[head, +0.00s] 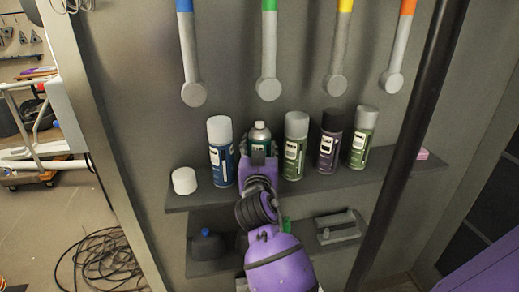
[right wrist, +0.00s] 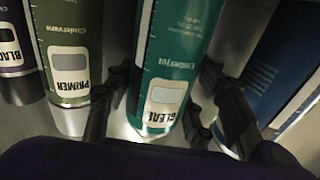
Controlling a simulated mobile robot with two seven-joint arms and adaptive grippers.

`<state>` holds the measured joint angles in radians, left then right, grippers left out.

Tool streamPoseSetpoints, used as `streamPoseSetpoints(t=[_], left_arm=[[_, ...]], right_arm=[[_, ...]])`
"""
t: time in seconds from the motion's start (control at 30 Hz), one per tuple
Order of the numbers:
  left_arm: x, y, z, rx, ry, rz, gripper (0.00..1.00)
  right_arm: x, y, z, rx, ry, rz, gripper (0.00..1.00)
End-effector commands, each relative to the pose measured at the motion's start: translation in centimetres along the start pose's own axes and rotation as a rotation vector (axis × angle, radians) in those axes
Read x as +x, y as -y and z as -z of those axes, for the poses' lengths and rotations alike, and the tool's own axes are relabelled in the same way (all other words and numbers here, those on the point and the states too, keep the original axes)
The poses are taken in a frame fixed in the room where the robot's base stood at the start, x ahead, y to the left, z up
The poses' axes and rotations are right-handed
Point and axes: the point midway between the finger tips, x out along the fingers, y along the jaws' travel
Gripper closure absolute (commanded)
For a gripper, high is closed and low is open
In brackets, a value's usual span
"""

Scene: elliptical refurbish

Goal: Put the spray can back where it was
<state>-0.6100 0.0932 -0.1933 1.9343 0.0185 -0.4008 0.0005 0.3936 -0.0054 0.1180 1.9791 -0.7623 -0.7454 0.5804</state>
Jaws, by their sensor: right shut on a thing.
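The teal spray can (head: 260,133), labelled CLEAR, stands in the shelf row between a blue can and an olive can. It has no coloured cap, and its metal dome top shows. In the right wrist view, which is upside down, the teal can (right wrist: 170,60) fills the space between the fingers. My right gripper (head: 259,162) reaches in from the front and is shut on the teal can; its fingers also show in the wrist view (right wrist: 152,108). The gripper hides the can's lower part, so I cannot tell whether its base touches the shelf. My left gripper is not in view.
The blue can (head: 221,160) is close left, the olive PRIMER can (head: 295,150) close right. A black can (head: 329,145) and a green can (head: 361,140) stand farther right. A white cap (head: 184,181) lies at the shelf's left end. Wrenches (head: 268,60) hang above. A dark pole (head: 412,130) stands right.

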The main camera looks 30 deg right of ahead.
Motion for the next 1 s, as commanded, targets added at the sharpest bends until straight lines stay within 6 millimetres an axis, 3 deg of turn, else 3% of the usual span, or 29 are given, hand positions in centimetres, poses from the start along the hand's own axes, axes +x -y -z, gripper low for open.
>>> streamPoseSetpoints(t=[0.17, 0.2, 0.33, 0.73, 1.0], left_arm=[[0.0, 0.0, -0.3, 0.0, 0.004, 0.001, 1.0], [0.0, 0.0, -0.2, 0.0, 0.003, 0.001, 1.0], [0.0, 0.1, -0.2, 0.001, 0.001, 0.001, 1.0], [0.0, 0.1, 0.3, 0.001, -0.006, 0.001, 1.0], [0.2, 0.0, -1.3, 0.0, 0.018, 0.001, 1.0]], right_arm=[[0.0, 0.0, -0.4, 0.0, 0.0, 0.0, 0.82], [0.0, 0.0, -0.5, 0.0, 0.002, 0.0, 0.48], [0.0, 0.0, -0.3, 0.0, 0.001, 0.0, 0.32], [-0.2, 0.0, 0.3, 0.001, -0.002, 0.0, 0.32], [-5.3, 0.0, -0.5, 0.001, 0.006, 0.0, 0.32]])
